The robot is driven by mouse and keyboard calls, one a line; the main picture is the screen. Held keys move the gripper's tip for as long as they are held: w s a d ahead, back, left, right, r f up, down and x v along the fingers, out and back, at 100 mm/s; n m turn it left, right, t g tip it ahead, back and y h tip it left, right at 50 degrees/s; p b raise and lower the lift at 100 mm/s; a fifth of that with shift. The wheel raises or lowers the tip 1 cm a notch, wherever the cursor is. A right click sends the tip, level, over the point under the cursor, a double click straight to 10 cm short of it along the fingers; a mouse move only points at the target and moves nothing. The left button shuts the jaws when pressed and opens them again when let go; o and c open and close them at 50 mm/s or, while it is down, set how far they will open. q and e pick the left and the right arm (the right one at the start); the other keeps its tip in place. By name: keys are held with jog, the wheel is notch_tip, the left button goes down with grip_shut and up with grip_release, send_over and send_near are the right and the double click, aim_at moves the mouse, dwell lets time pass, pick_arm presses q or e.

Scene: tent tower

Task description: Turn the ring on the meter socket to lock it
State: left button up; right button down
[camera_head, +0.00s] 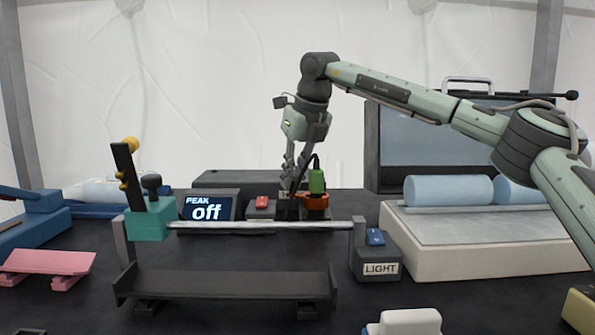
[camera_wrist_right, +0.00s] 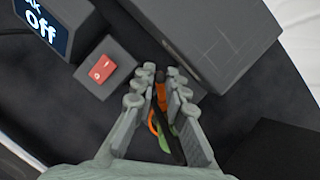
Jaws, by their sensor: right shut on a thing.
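The orange ring (camera_head: 316,199) sits around the top of the dark meter socket (camera_head: 316,213). A green plug (camera_head: 317,182) with a black cable stands upright in it. My right gripper (camera_head: 293,188) reaches down from above at the ring's left side, beside the plug. In the right wrist view its fingers (camera_wrist_right: 162,78) are close together on a part of the orange ring (camera_wrist_right: 161,98). The green plug (camera_wrist_right: 165,143) and dark cable show partly behind the fingers. The fingers hide much of the ring, so its turn angle is unclear. My left gripper is not in view.
A display reading "PEAK off" (camera_head: 208,208) and a red-switch box (camera_head: 261,208) stand left of the socket. A metal bar (camera_head: 260,227) crosses in front. A box marked LIGHT (camera_head: 376,264) stands front right. A dark box (camera_wrist_right: 205,35) lies close behind.

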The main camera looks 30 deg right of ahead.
aim_at(310, 198)
jog(key=n+p, duration=0.1)
jog(key=n, duration=0.1)
jog(key=s+a+n+y+p, duration=0.1)
jog(key=s+a+n+g+y+p, duration=0.1)
jog(key=n, duration=0.1)
jog(key=shift+r+n, duration=0.1)
jog(key=shift+n, duration=0.2)
pick_arm(q)
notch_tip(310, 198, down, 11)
jog(key=p, duration=0.1)
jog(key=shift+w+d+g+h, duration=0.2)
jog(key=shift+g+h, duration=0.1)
pick_arm(e)
jog(key=shift+s+a+n, duration=0.1)
jog(key=shift+s+n, duration=0.2)
jog(key=shift+n, duration=0.5)
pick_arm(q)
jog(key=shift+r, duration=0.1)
pick_arm(e)
jog(key=c, duration=1.6)
grip_release()
jog(key=shift+o, duration=0.2)
jog(key=v, duration=1.1)
jog(key=shift+d+r, duration=0.35)
